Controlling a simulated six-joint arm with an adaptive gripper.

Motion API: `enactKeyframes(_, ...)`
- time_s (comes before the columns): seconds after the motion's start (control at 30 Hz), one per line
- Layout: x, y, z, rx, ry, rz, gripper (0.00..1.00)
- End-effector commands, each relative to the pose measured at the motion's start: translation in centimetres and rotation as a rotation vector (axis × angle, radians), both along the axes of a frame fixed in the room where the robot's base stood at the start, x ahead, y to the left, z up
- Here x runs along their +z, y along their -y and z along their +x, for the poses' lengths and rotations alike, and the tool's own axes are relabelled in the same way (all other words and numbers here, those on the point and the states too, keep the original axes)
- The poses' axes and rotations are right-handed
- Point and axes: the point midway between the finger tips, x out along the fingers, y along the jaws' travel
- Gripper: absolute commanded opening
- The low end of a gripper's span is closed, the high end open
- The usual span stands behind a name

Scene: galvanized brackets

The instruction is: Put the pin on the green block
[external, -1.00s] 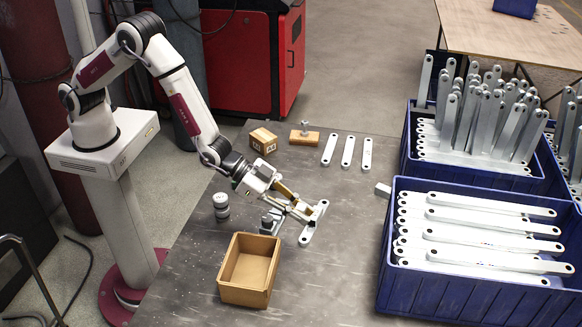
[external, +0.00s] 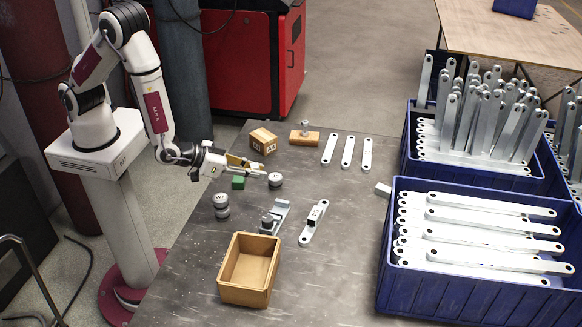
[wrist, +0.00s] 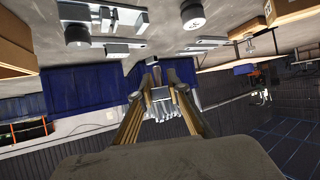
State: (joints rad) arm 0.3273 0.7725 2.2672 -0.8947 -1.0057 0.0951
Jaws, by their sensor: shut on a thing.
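The green block (external: 238,182) sits on the grey table, below and left of my gripper's fingers in the external view. My gripper (external: 266,173) is held level above the table, pointing right. In the wrist view my gripper (wrist: 159,91) is shut on a small grey piece (wrist: 160,94), which looks like the pin. Its shape is too small to make out. The green block does not show in the wrist view.
A round grey weight (external: 275,180) stands by the fingertips, and stacked weights (external: 222,206) stand nearer. An open box (external: 232,292), a metal fixture (external: 272,217), a bracket (external: 309,232), a carton (external: 263,139) and a wooden block (external: 312,138) surround the area. Blue bins (external: 388,262) stand right.

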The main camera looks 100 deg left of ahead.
Motion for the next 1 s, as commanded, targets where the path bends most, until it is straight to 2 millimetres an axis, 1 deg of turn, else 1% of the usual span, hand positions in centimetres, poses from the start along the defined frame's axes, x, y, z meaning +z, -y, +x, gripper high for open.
enactKeyframes(0.03, 0.0, -1.3, -1.3, 0.038, -0.001, 0.001, 0.0)
enactKeyframes(0.2, 0.1, -5.2, -5.4, 0.158, -0.001, 0.002, 0.0)
enactKeyframes(0.3, 0.2, -7.1, -7.4, 0.215, -0.001, 0.001, 0.0)
enactKeyframes(0.4, 0.6, -8.6, -8.9, 0.26, 0.002, -0.001, 0.0)
enactKeyframes(0.53, 1.3, -9.5, -9.3, 0.284, 0.003, -0.001, 0.0)
enactKeyframes(1.0, 1.3, -9.4, -9.2, 0.269, 0.0, 0.0, 0.0)
